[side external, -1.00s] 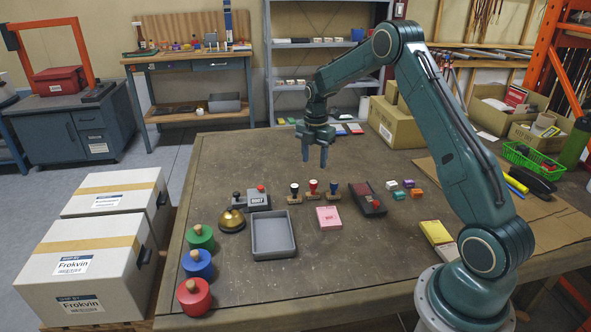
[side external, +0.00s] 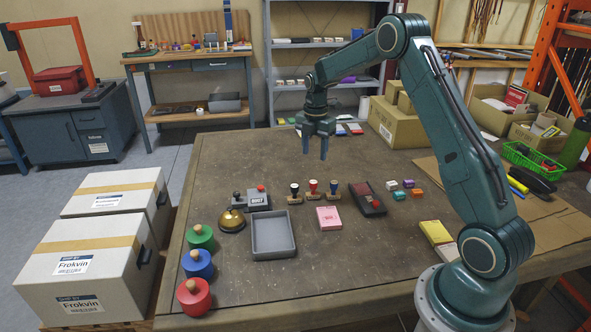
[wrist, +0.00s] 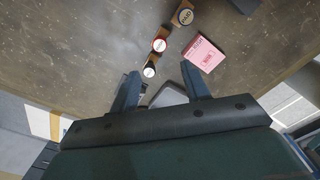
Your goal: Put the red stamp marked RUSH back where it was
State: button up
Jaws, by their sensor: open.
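The middle one, a red-topped stamp (side external: 313,186), also shows in the wrist view (wrist: 159,45). My gripper (side external: 314,154) is open and empty, hanging above and apart from the stamps. In the wrist view its fingers (wrist: 161,80) are spread, with the nearest stamp partly between them.
Red, blue and green round pots (side external: 199,264) line the left edge. The table's front middle is clear.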

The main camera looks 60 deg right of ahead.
jog(key=s+a+r+m+t, duration=0.3)
jog(key=s+a+r+m, duration=0.65)
jog(key=a+r, duration=0.75)
jog(key=s+a+m+t, duration=0.1)
jog(key=s+a+m, duration=0.3)
jog(key=s, duration=0.6)
jog(key=s+a+m+t, duration=0.1)
jog(key=s+a+m, duration=0.2)
jog(key=s, duration=0.8)
jog(key=shift+a+r+m+t, duration=0.3)
jog(key=shift+a+r+m, duration=0.1)
jog(key=shift+m, duration=0.25)
